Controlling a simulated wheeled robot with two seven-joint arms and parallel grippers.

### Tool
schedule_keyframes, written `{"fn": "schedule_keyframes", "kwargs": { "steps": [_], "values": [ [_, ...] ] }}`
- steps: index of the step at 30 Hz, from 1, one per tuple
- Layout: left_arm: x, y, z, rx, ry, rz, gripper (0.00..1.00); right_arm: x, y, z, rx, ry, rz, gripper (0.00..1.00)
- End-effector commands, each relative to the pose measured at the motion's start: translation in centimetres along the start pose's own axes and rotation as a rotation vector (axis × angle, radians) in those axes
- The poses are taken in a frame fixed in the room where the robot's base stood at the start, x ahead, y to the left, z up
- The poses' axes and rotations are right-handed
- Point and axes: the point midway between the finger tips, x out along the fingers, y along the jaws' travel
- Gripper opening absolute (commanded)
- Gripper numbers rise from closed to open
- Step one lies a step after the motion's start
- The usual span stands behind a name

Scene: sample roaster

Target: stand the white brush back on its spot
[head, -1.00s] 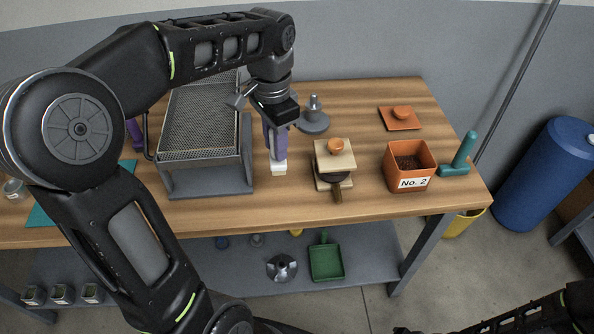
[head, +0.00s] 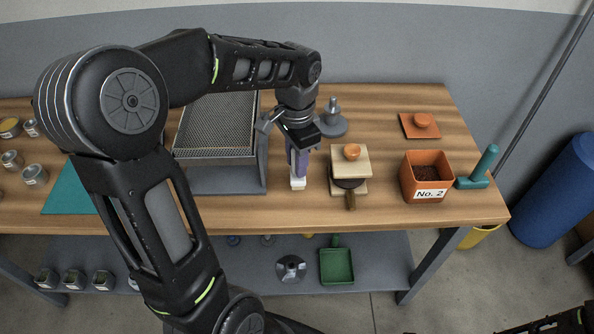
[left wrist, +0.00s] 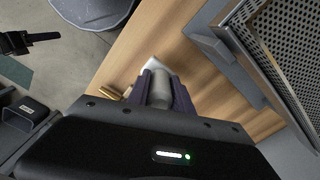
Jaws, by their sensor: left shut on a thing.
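My left gripper (head: 298,152) hangs over the wooden table between the mesh rack and a pale block stack. Its purple fingers are shut on the white brush (head: 298,184), held upright with its white end down. I cannot tell whether that end touches the table. In the left wrist view the fingers (left wrist: 162,90) close on both sides of a grey-white handle, and the brush's white end (left wrist: 152,63) shows beyond it against the wood. No marked spot for the brush can be made out.
The mesh rack (head: 215,125) stands close left of the brush. The pale block stack (head: 349,163) with an orange cup and wooden handle is close right. A grey weight-like object (head: 332,120) stands behind. Farther right are the orange No. 2 bin (head: 425,178) and a teal tool (head: 478,170).

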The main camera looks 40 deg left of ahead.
Motion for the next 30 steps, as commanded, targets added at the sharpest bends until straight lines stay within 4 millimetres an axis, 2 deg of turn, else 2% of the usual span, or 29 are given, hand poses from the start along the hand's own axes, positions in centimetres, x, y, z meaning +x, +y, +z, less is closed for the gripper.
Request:
{"fn": "schedule_keyframes", "kwargs": {
  "steps": [8, 16, 28, 29, 30],
  "values": [
    [0.2, 0.0, 0.0, 0.0, -0.001, 0.0, 0.0, 0.0, 0.0, 0.0, 0.0, 0.0, 0.0, 0.36],
    [3.5, 0.1, 0.0, 0.001, -0.002, 0.002, 0.0, -0.2, -0.1, 0.0, 0.0, 0.0, 0.0, 0.36],
    [4.1, 0.0, 0.0, 0.001, 0.0, 0.0, 0.0, 0.1, 0.1, 0.0, 0.0, 0.0, 0.0, 0.36],
    [4.1, 0.1, 0.0, 0.001, 0.0, 0.0, 0.28, 0.1, 0.1, 0.0, 0.0, 0.0, 0.0, 0.36],
    [4.0, 0.0, 0.0, 0.001, 0.0, 0.0, 0.31, 0.0, 0.0, 0.0, 0.0, 0.0, 0.0, 0.36]
  ]
}}
